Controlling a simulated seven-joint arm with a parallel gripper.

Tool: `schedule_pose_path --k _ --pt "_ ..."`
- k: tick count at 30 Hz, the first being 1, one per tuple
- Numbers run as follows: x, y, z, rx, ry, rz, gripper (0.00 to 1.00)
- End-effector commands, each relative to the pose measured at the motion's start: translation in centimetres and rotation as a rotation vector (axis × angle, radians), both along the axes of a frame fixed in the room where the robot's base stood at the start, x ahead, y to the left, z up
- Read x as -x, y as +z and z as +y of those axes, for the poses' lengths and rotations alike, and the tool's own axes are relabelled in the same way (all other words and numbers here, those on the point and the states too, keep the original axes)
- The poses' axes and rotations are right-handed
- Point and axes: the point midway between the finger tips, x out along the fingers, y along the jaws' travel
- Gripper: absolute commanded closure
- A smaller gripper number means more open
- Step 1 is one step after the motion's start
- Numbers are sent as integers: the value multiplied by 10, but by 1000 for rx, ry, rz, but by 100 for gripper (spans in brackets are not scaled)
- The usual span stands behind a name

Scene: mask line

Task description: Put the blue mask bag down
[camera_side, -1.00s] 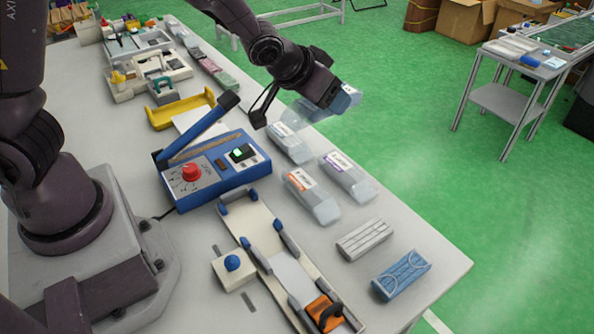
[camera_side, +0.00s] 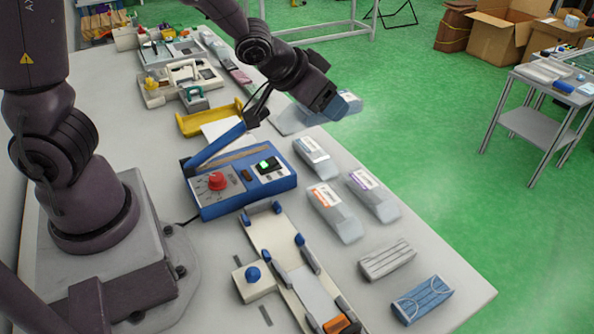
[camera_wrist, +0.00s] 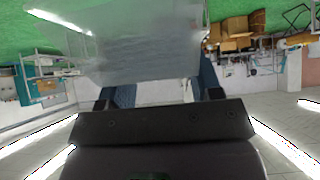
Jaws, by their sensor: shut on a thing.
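My gripper (camera_side: 338,100) is shut on a clear bag (camera_side: 349,103) with a bluish look, near the far edge of the table. The held bag also fills the upper middle of the wrist view (camera_wrist: 145,50), blurred and pale, between the blue fingers. A translucent grey shape (camera_side: 292,120) shows behind and below my gripper. I cannot tell whether it is part of the held bag or a separate bag on the table, nor whether the held bag touches the table.
A grey mask stack (camera_side: 387,259) and a blue mask stack (camera_side: 422,299) lie nearer. A blue sealer (camera_side: 240,188) with a raised arm stands left.

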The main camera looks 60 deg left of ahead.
Motion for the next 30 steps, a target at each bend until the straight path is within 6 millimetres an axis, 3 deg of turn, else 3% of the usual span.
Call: schedule_pose_path --k 7,18,26,30 --pt "4 -6 -1 1 -4 4 67" --pt "39 -49 1 -3 7 4 67" --pt "20 -46 45 -4 233 0 67" --pt "11 -45 87 -5 432 -1 67"
